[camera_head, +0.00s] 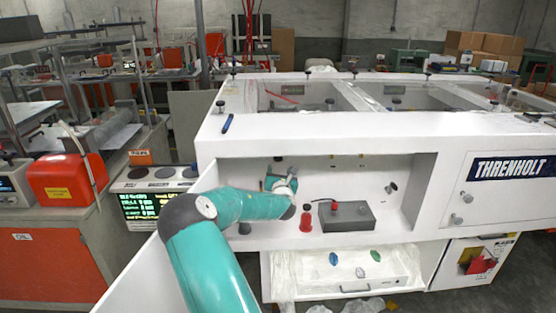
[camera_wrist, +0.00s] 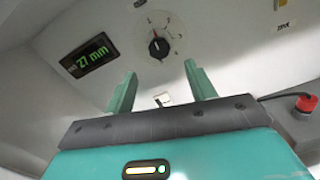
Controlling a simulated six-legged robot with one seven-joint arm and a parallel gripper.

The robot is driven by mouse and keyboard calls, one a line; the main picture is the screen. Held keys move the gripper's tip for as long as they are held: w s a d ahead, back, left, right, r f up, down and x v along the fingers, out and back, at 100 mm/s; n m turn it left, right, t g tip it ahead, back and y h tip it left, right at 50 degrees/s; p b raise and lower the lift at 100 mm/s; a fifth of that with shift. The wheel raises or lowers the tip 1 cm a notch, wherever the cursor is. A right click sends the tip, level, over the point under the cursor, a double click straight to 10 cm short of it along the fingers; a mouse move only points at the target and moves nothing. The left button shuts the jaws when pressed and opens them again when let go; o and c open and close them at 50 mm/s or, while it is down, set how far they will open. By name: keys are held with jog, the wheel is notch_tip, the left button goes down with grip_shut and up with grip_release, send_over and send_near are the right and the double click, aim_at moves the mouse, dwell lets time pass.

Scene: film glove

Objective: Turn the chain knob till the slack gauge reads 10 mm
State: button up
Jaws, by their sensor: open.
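The slack gauge (camera_wrist: 88,56) is a dark display with green digits reading 27 mm, on the pale panel at upper left in the wrist view. The chain knob (camera_wrist: 158,45) is a dark knob with a pointer on a round white dial with marks, right of the gauge. My gripper (camera_wrist: 160,69) is open, its two teal fingers apart below the dial. The knob appears beyond the fingertips, with nothing held between them. In the head view my gripper (camera_head: 280,181) is inside the white bay, partly hidden by my arm; I cannot make out the gauge or knob there.
A red bottle (camera_head: 306,221) and a grey box (camera_head: 346,217) stand on the bay floor right of my arm. A small pale fitting (camera_wrist: 162,99) shows between my fingers. A blue pen-like item (camera_head: 227,123) lies on the white top. The bay's right side has free room.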

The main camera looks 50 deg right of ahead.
aim_at(278, 159)
jog(key=x, duration=1)
jog(key=shift+w, duration=0.15)
jog(key=c, duration=1)
